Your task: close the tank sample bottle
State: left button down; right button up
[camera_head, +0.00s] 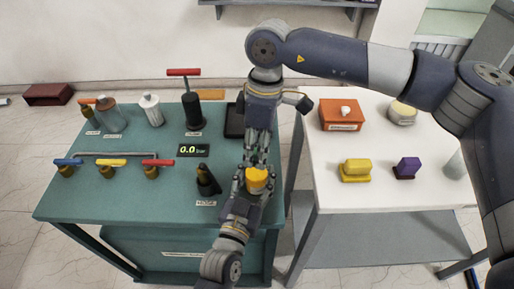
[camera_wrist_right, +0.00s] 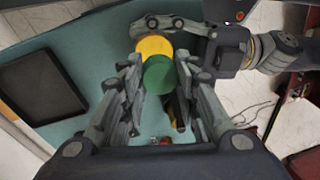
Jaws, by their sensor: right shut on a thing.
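A yellow cylinder (camera_head: 257,180), which looks like the sample bottle, is above the front right part of the green table. My left gripper (camera_head: 252,190) comes up from below and its fingers close around the yellow cylinder. In the right wrist view the yellow cylinder (camera_wrist_right: 153,46) shows behind a round green cap (camera_wrist_right: 159,76). My right gripper (camera_wrist_right: 157,105) has its fingers on either side of the green cap and is shut on it. In the head view my right gripper (camera_head: 260,152) points down at the cylinder and hides the cap. Cap and cylinder overlap; I cannot tell whether they touch.
The green table (camera_head: 120,200) carries valves with coloured handles (camera_head: 112,163), a pressure display (camera_head: 193,150), a black nozzle (camera_head: 207,182) and a dark tray (camera_head: 234,122). A white table (camera_head: 390,135) at right holds an orange box (camera_head: 340,115), a yellow block (camera_head: 355,170) and a purple block (camera_head: 407,167).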

jog(key=shift+w, duration=0.1)
jog(key=o, duration=0.8)
jog(key=shift+r, duration=0.1)
jog(key=shift+r, duration=2.2)
jog(key=shift+c, duration=0.3)
